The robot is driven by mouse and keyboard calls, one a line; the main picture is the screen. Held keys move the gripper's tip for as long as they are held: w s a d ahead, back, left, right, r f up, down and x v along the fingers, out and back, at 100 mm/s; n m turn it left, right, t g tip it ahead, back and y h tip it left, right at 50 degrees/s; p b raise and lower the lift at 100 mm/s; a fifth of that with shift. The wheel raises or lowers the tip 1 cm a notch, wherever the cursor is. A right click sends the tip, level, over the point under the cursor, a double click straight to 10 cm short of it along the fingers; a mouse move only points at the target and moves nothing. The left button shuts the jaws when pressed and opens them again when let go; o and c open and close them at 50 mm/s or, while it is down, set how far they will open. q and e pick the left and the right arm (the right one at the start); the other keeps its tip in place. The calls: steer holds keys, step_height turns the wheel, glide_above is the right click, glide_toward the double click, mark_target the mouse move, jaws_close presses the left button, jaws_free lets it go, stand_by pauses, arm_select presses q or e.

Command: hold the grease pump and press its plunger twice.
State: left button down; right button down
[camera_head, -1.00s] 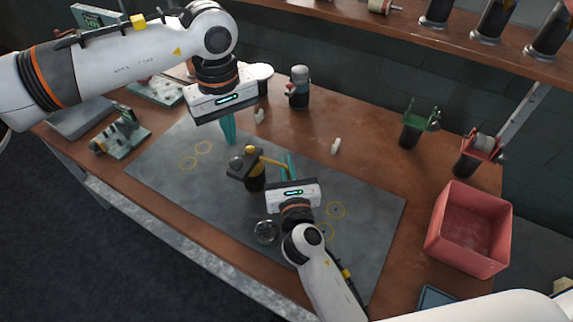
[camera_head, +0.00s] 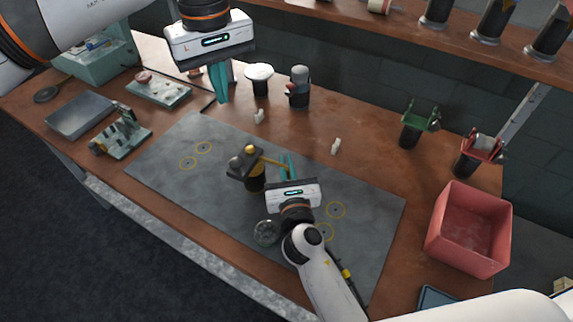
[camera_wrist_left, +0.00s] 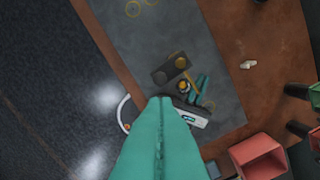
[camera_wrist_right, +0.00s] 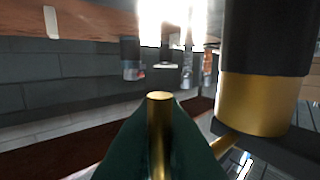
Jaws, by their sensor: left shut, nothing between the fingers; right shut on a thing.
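The grease pump (camera_head: 256,180) stands on the grey mat, with a dark body, a brass-coloured band and knob, and a brass arm reaching right. It also shows in the left wrist view (camera_wrist_left: 170,71). My right gripper (camera_head: 287,164) is at the end of that arm, shut on the pump's brass arm. In the right wrist view, a brass rod end (camera_wrist_right: 160,105) sits between its fingers, beside the pump's black and gold cylinder (camera_wrist_right: 262,85). My left gripper (camera_head: 219,97) is shut and empty, raised behind and left of the pump, apart from it. I cannot tell how far the plunger is down.
The grey mat (camera_head: 170,190) has yellow rings and free room left of the pump. A round glassy piece (camera_head: 266,232) lies beside my right wrist. A red bin (camera_head: 470,228) is at the right.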

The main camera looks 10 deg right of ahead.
arm_select(q)
steer(key=shift+r, duration=1.65)
arm_select(e)
steer(key=c, duration=1.5)
jaws_free()
steer(key=shift+s, duration=0.1)
steer(key=s, duration=1.2)
steer(key=shift+a, duration=0.25)
